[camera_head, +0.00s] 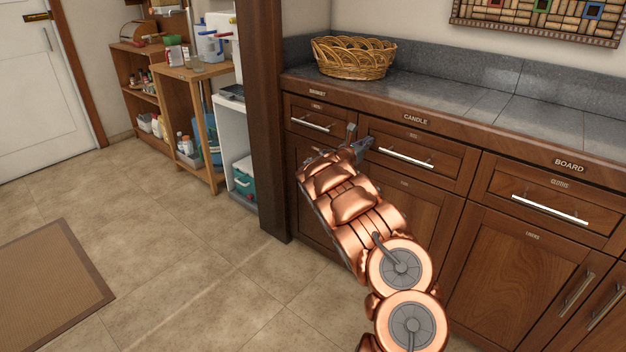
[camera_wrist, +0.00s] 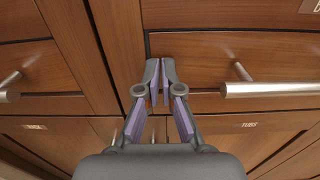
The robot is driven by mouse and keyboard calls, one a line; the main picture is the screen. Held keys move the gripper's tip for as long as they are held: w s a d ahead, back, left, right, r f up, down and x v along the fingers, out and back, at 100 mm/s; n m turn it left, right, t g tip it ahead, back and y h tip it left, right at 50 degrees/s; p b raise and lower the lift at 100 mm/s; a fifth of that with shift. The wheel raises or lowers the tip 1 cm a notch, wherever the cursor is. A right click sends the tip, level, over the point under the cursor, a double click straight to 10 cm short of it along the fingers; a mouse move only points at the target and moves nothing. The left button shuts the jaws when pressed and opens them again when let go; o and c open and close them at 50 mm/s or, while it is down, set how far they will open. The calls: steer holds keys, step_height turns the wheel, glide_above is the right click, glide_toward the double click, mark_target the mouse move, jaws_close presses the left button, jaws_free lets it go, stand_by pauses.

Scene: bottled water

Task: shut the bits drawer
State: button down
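Three wooden drawers with bar handles run under the counter: a left drawer (camera_head: 309,119), a middle drawer (camera_head: 420,158) and a right drawer (camera_head: 553,204). Their small labels are too blurred to read surely, so I cannot tell which is the bits drawer. The fronts look nearly flush with the cabinet. My gripper (camera_head: 357,139) is before the cabinet, near the gap between left and middle drawers. In the wrist view my gripper (camera_wrist: 160,70) has its fingertips together and holds nothing, at the left edge of a drawer front (camera_wrist: 225,55). Touching or apart cannot be told.
A wicker basket (camera_head: 353,57) stands on the grey tiled counter (camera_head: 470,92). A dark wooden post (camera_head: 264,120) is left of the cabinet. Shelves (camera_head: 195,110) with household items stand beyond it. The tiled floor at left is clear except for a brown mat (camera_head: 45,285).

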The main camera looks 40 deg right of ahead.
steer(key=shift+s+d+r, duration=0.25)
steer(key=shift+d+r, duration=0.05)
steer(key=shift+d, duration=0.05)
steer(key=v, duration=1.4)
steer(key=shift+w+a+f, duration=0.25)
steer(key=shift+a+f, duration=0.05)
steer(key=shift+a, duration=0.05)
